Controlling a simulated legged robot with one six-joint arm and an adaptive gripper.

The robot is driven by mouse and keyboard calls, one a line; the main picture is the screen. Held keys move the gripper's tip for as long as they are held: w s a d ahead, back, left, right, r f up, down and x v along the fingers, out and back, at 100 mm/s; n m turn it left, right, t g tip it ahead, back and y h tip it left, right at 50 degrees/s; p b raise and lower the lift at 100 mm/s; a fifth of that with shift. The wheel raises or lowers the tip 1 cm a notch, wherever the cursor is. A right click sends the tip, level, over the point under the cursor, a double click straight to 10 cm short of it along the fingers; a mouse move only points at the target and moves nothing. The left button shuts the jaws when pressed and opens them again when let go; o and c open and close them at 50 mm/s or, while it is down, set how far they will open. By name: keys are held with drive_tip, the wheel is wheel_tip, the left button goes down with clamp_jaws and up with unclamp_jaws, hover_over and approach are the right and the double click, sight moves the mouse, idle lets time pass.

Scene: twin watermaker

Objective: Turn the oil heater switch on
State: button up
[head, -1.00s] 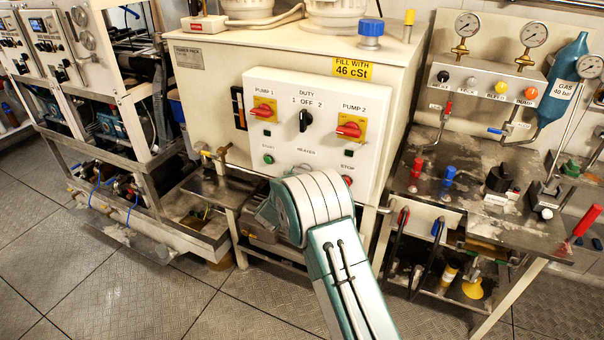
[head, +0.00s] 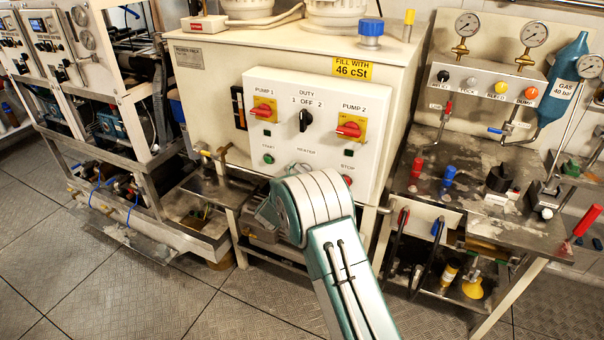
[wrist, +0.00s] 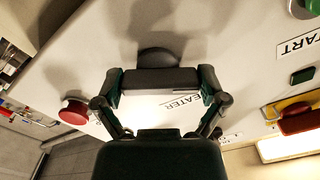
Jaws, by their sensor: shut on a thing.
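The white control panel (head: 290,110) carries the HEATER label (head: 306,152), and my arm hides the switch below it in the head view. In the wrist view the dark rounded heater switch knob (wrist: 158,56) shows just past my fingers, near the HEATER label (wrist: 181,101). My gripper (wrist: 154,72) is at the panel, shut on this knob. The fingers cover part of the knob, so its pointing direction cannot be told.
The red STOP button (wrist: 74,111) and the red pump switch (wrist: 300,119) flank my gripper in the wrist view. The black DUTY knob (head: 306,120) and PUMP 2 switch (head: 350,129) sit higher. A cluttered bench (head: 480,190) stands at right.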

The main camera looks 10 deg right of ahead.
drive_tip(key=m, duration=1.2)
drive_tip(key=shift+s+f, duration=0.1)
idle(0.4)
drive_tip(key=shift+f, duration=0.1)
drive_tip(key=o, duration=0.8)
drive_tip(key=shift+d, duration=0.1)
